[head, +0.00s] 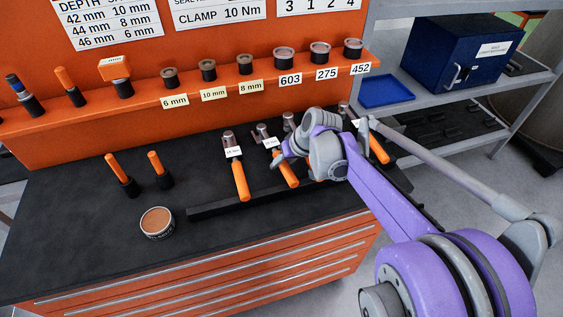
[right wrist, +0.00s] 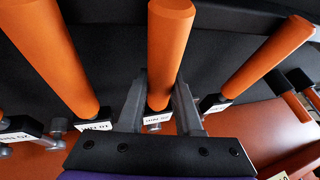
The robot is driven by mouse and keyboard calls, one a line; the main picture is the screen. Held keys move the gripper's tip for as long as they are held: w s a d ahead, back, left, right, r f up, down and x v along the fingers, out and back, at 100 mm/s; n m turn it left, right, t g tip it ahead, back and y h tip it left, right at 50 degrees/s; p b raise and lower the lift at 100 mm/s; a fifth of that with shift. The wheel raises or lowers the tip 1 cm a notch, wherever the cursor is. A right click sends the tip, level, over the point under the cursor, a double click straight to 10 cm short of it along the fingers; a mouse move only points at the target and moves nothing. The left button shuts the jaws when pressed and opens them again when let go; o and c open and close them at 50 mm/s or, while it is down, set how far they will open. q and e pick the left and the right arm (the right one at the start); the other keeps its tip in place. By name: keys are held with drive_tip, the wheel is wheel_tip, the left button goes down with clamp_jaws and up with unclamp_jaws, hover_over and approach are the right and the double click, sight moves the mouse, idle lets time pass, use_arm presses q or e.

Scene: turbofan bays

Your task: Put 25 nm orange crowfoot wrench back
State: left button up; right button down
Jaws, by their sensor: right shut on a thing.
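My right gripper (right wrist: 160,98) is shut on the orange handle of a crowfoot wrench (right wrist: 170,45), close to its white label. The label is too small and turned to read surely. In the head view my right gripper (head: 312,155) is over the wrench row on the black bench and hides most of the held wrench. Other orange-handled wrenches lie side by side in the row: one on the left (head: 240,180), one beside it (head: 286,174) and one on the right (head: 379,149). My left gripper is not in view.
A black bar (head: 215,206) runs along the bench front. A round tin (head: 157,222) and two upright orange-handled tools (head: 118,170) stand to the left. An orange shelf (head: 200,88) with sockets is behind. A grey rack (head: 400,95) holds a blue box (head: 440,50).

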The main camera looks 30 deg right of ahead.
drive_tip(key=shift+f, duration=0.1)
drive_tip(key=c, duration=0.5)
unclamp_jaws()
drive_tip(key=v, duration=1)
drive_tip(key=shift+r+p, duration=0.3)
drive_tip(key=shift+r, duration=0.1)
drive_tip(key=shift+s, duration=0.2)
